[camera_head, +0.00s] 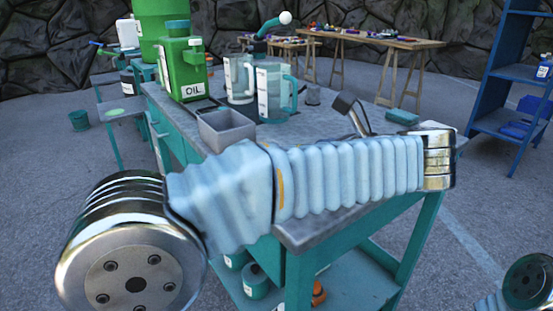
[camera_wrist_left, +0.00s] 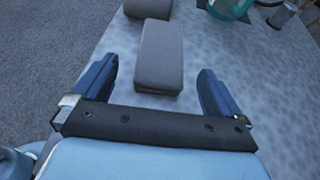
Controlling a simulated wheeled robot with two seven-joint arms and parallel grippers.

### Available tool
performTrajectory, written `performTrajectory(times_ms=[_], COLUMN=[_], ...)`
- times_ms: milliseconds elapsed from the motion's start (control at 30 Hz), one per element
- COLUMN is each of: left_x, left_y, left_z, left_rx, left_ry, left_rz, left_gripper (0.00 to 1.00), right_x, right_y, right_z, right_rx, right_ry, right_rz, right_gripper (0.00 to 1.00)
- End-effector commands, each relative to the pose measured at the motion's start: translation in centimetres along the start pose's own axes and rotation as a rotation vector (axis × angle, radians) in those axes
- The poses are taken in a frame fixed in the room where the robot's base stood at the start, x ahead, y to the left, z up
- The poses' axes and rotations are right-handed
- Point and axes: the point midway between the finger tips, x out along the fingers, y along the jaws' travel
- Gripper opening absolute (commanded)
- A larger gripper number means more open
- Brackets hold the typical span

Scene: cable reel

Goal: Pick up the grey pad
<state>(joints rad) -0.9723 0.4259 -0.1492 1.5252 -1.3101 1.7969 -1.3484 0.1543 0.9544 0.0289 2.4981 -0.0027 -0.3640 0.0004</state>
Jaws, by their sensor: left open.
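The grey pad (camera_wrist_left: 160,52) is a plain rectangular block lying on the mottled grey tabletop in the left wrist view. My left gripper (camera_wrist_left: 156,76) is open, with one blue finger towards each side of the pad. The pad's near end reaches into the gap between the fingers, and nothing is gripped. How far the fingers are above the table is hard to tell. In the head view my left arm crosses in front of the table and hides the pad and gripper. My right gripper is not in view.
A grey open bin (camera_head: 226,130) stands on the workbench (camera_head: 300,235). Behind it are a green oil can (camera_head: 182,68) and clear teal-handled jugs (camera_head: 273,92). A small grey cup (camera_head: 312,95) and a teal block (camera_head: 402,117) are further right. A blue shelf (camera_head: 508,75) stands at right.

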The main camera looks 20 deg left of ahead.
Motion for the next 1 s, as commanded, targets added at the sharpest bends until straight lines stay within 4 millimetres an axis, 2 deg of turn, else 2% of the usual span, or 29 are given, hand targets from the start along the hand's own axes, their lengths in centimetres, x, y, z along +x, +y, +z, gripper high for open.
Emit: performTrajectory(times_ms=[33, 267, 533, 633, 833, 1000], left_x=[1.0, 3.1, 7.1, 7.8, 7.8, 7.8], left_y=[0.0, -0.1, -0.3, -0.3, -0.3, -0.3], left_z=[-0.1, -0.1, -0.3, -0.3, -0.3, -0.3], left_rx=[0.000, 0.000, 0.000, 0.000, 0.000, 0.000], left_ry=[0.000, 0.000, 0.000, 0.001, 0.001, 0.001], left_rz=[0.002, 0.001, 0.001, -0.002, -0.002, -0.002], left_gripper=[1.00, 1.00, 1.00, 1.00, 1.00, 0.76], right_x=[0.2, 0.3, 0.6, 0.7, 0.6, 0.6], right_y=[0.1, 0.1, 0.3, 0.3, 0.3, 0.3], right_z=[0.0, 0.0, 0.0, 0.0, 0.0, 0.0], right_rx=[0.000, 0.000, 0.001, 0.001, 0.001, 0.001], right_ry=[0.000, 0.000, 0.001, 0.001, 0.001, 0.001], right_rz=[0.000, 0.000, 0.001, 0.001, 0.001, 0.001], right_gripper=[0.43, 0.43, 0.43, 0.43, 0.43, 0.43])
